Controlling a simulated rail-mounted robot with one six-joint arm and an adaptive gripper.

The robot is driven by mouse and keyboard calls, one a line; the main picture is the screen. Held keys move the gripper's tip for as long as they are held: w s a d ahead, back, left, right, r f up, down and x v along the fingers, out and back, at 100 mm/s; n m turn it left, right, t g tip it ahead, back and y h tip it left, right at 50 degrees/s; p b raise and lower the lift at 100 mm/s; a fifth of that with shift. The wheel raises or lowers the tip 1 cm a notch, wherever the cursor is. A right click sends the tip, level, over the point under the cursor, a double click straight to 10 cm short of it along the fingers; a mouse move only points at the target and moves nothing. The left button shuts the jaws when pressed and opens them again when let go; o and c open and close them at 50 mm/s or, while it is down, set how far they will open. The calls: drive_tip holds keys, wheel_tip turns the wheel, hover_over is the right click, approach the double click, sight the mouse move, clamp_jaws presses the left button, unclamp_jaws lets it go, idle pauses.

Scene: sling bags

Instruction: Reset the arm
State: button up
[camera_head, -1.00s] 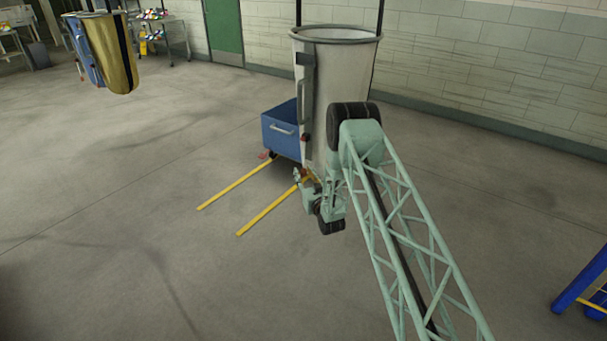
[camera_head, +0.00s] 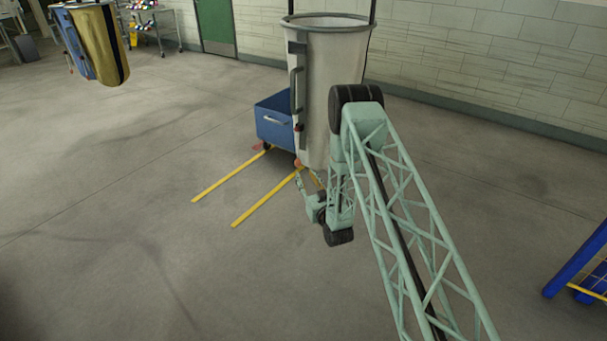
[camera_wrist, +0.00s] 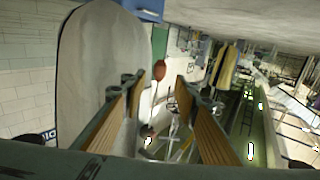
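A large pale grey sling bag (camera_head: 330,80) hangs from dark straps, with grey handles on its side. My gripper (camera_head: 301,183) is below and beside the bag's lower end in the head view, at the end of my pale green lattice arm. In the wrist view the gripper (camera_wrist: 155,82) is open, its two wood-coloured fingers apart with nothing held between them. The pale bag (camera_wrist: 88,70) fills the left there, close behind the left finger. A red-brown knob (camera_wrist: 159,70) shows beyond the gap. Whether the gripper touches the bag cannot be told.
A blue bin (camera_head: 274,122) stands behind the bag, with two yellow floor strips (camera_head: 230,175) in front. A gold and blue bag (camera_head: 100,45) hangs at upper left. A blue frame (camera_head: 575,260) stands at right. Floor at left is clear.

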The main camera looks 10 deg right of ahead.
drive_tip(key=shift+s+d, duration=0.1)
drive_tip(key=shift+s, duration=0.3)
drive_tip(key=shift+r, duration=0.1)
